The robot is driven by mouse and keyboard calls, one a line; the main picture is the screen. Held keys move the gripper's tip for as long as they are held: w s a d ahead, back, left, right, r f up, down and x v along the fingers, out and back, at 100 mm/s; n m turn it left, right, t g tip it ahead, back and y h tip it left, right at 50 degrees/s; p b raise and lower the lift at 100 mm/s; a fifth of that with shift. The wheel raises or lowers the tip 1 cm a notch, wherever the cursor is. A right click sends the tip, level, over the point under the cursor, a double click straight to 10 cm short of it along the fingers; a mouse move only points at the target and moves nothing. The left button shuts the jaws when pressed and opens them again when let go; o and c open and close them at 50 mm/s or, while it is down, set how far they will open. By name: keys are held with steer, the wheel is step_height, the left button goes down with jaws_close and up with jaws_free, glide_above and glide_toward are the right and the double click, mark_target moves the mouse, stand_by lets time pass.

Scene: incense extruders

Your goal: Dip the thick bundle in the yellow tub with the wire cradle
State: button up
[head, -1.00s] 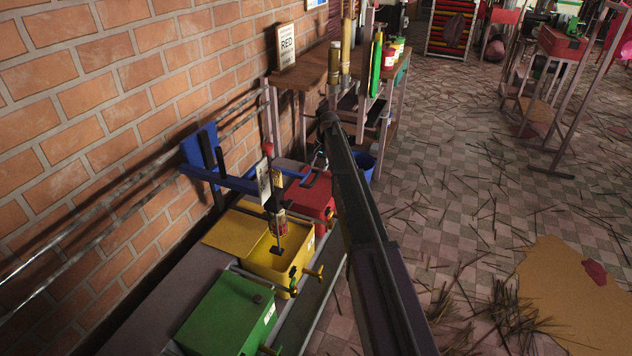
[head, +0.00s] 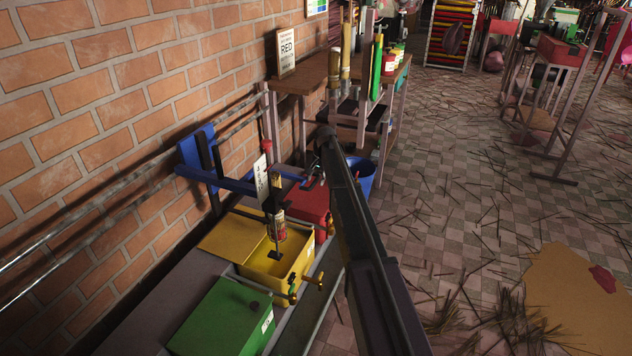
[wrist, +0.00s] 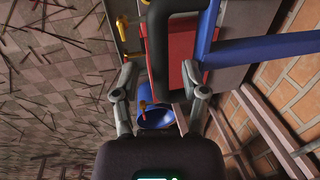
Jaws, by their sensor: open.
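The yellow tub (head: 296,276) stands open between the green tub and the red tub in the head view. A dark holder (head: 274,207) with a flat black foot (head: 276,254) hangs over and into it; I cannot tell whether this is the wire cradle. Tan upright bundles (head: 346,62) stand at the far table; I cannot tell which is the thick one. My gripper (wrist: 160,82) is open and appears empty, with the red tub (wrist: 182,45) beyond its fingers. In the head view my arm partly hides it near the red tub (head: 308,203).
The green tub (head: 222,312) is nearest, with its lid shut. A blue bar (head: 235,184) reaches from the brick wall over the tubs. A blue bucket (head: 362,175) stands behind my arm. The table (head: 300,80) bears a sign and several containers. Sticks litter the right floor.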

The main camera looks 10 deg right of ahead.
jaws_close()
stand_by(0.3)
step_height(320, 180, down, 15)
steer(key=b, duration=1.5)
steer(key=shift+s, duration=0.1)
jaws_free()
steer(key=shift+f, duration=0.15)
